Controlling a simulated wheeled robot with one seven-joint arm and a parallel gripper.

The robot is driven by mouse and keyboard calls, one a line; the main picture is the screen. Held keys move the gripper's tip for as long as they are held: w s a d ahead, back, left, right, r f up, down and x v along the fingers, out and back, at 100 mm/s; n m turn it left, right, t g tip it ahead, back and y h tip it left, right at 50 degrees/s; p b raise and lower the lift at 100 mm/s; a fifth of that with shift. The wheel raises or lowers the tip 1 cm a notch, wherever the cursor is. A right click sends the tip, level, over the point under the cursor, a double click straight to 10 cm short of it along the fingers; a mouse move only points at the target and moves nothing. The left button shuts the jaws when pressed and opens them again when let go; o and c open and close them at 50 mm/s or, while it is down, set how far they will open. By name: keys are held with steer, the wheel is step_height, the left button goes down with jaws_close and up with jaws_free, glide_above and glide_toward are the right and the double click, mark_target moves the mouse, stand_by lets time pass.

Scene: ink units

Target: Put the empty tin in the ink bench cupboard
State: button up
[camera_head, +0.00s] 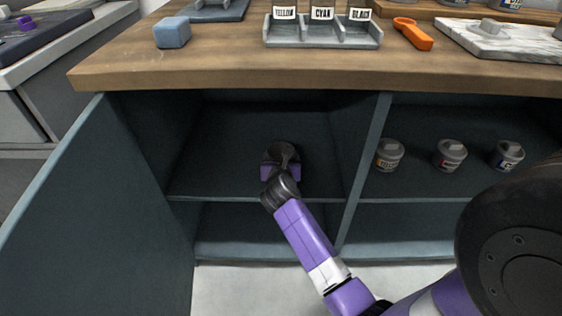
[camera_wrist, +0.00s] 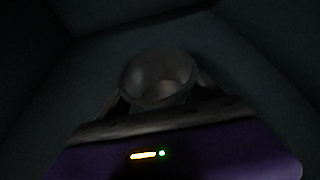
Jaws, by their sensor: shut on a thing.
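The empty tin (camera_wrist: 158,77) shows dimly in the wrist view as a round open can between my fingers. My gripper (camera_wrist: 160,98) is shut on it. In the head view my gripper (camera_head: 281,158) reaches into the left upper compartment of the ink bench cupboard (camera_head: 225,135), above its middle shelf (camera_head: 225,196). My gripper and wrist hide the tin there. The cupboard's left door (camera_head: 95,215) stands open to the left. The wrist view is too dark to tell whether the tin touches the shelf.
A divider (camera_head: 362,170) separates this compartment from the right one, where lidded tins (camera_head: 450,155) stand in a row. The worktop (camera_head: 210,66) overhangs the cupboard. On it are a blue block (camera_head: 172,32), a labelled tray (camera_head: 322,44) and an orange tool (camera_head: 413,34).

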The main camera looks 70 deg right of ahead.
stand_by(0.3)
steer(key=o, duration=2)
steer(key=shift+f, duration=0.1)
steer(key=shift+c, duration=0.2)
